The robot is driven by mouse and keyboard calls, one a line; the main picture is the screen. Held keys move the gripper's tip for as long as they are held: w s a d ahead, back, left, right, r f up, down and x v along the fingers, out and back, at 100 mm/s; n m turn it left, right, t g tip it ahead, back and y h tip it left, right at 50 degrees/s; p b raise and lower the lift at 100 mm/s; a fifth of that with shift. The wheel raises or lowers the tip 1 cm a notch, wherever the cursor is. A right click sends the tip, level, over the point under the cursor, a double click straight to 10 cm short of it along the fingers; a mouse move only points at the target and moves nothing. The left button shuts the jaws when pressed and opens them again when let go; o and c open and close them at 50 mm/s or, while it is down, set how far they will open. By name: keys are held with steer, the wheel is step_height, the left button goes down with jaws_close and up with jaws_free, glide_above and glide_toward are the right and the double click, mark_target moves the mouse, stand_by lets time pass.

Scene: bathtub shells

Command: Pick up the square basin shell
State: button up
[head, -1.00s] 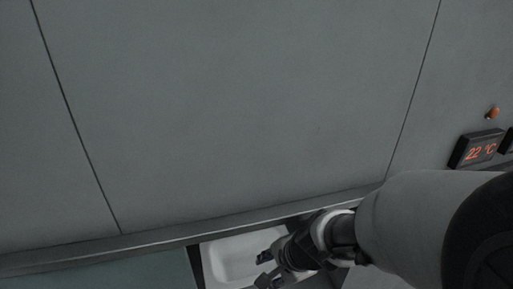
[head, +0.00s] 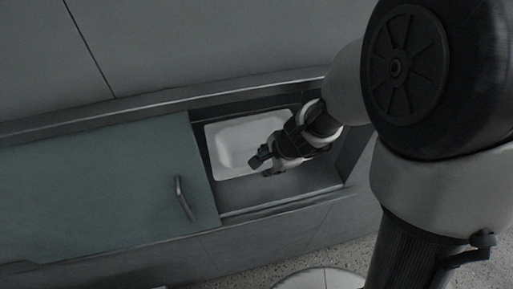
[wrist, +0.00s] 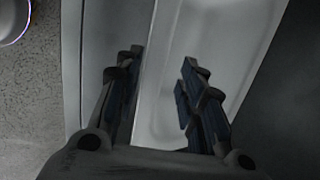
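The square basin shell (head: 228,142) is a white, shallow, rounded-corner basin in the open recess of the cabinet in the head view. My gripper (head: 266,167) is over its right part and hides some of it. In the wrist view my gripper (wrist: 160,88) is open, its two dark fingers apart with nothing clearly held between them. The white basin (wrist: 205,45) lies beyond and beneath the fingers there, its long rim edge running between them. I cannot tell whether a finger touches the rim.
A greenish sliding panel (head: 100,185) with a metal handle (head: 184,198) covers the left of the cabinet. The recess's front ledge (head: 275,205) runs below the basin. A grey wall (head: 210,45) stands behind. Speckled floor (head: 350,262) and a round white object (head: 320,279) are in front.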

mark_target(266, 163)
steer(key=b+x, duration=0.3)
steer(key=x, duration=0.2)
steer(key=shift+f, duration=0.25)
steer(key=shift+r, duration=0.1)
jaws_close()
stand_by(0.5)
